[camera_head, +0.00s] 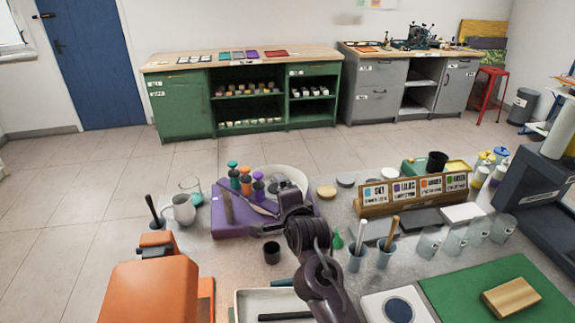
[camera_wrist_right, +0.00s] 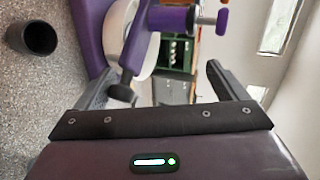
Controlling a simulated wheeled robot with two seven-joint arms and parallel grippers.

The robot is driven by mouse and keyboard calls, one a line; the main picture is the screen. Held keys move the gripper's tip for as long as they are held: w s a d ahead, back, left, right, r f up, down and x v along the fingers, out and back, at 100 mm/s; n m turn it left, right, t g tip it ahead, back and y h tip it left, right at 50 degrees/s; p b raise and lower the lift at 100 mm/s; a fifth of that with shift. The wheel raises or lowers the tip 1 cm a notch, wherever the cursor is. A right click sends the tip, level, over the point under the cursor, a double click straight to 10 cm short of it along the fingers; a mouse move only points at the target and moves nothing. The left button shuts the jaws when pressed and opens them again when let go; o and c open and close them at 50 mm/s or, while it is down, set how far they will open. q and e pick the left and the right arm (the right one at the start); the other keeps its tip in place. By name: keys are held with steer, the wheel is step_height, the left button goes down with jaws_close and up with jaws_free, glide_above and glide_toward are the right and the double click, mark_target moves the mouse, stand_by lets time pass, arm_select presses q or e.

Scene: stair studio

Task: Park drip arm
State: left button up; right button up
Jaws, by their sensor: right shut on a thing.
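A purple device with a wide purple base (camera_head: 225,219) stands on the speckled worktop, with a white round dish (camera_head: 290,174) behind. My right gripper (camera_head: 280,188) reaches over the base's right part and hides some of it. In the right wrist view, a purple arm with a dark end (camera_wrist_right: 125,85), which looks like the drip arm, lies between my right gripper's fingers (camera_wrist_right: 158,85), close to the left one. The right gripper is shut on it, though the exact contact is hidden. The white dish (camera_wrist_right: 125,30) shows behind it. My left gripper is not in view.
A small dark cup (camera_head: 272,252) stands in front of the base; it also shows in the right wrist view (camera_wrist_right: 33,37). A glass jug (camera_head: 184,209), an orange machine (camera_head: 150,290) and a wooden label rack (camera_head: 375,209) stand around.

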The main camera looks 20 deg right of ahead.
steer(key=shift+s+a+r+t, duration=0.15)
steer(key=shift+a+r+t, duration=0.2)
steer(key=shift+r, duration=0.5)
steer(key=shift+s+f+p, duration=0.25)
steer(key=shift+s+p, duration=0.05)
steer(key=shift+s, duration=0.15)
steer(key=c, duration=0.3)
steer(key=shift+s, duration=1.15)
steer(key=c, duration=0.4)
steer(key=s+p, duration=0.1)
steer(key=s, duration=0.3)
steer(key=shift+s+a+f, duration=0.1)
steer(key=shift+s+f, duration=0.05)
steer(key=shift+s, duration=0.2)
steer(key=shift+s, duration=0.1)
